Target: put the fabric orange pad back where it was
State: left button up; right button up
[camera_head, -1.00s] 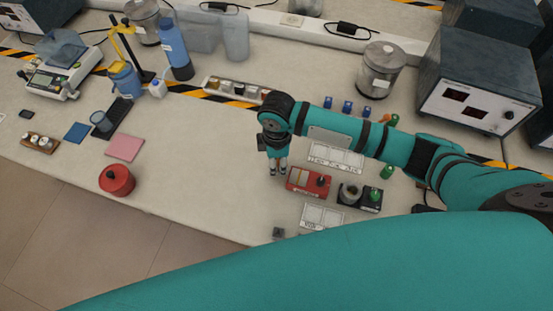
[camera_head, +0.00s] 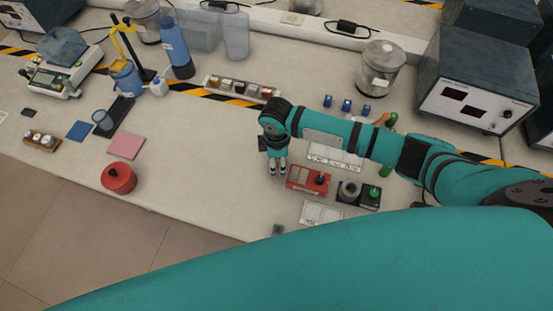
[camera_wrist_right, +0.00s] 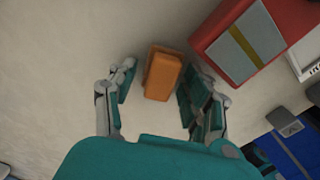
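The orange pad (camera_wrist_right: 163,73) shows in the right wrist view as a small orange block, between the fingertips of my right gripper (camera_wrist_right: 158,82). The fingers are apart, with a clear gap on the pad's left side and a narrower one on its right. In the head view my right gripper (camera_head: 278,169) points down over the bench, just left of a red box (camera_head: 307,178). The pad cannot be made out there. My left gripper is not in view.
The red box (camera_wrist_right: 247,42) stands close to the right finger in the wrist view. A black tray with round pieces (camera_head: 360,194) and a white grid plate (camera_head: 320,213) lie nearby. A red round container (camera_head: 118,179) stands left. The bench between is clear.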

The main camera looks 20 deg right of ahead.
jog(key=shift+o, duration=0.2)
notch_tip(320, 180, up, 12)
jog(key=shift+r+b, duration=0.2)
jog(key=shift+b, duration=0.25)
dwell(0.6)
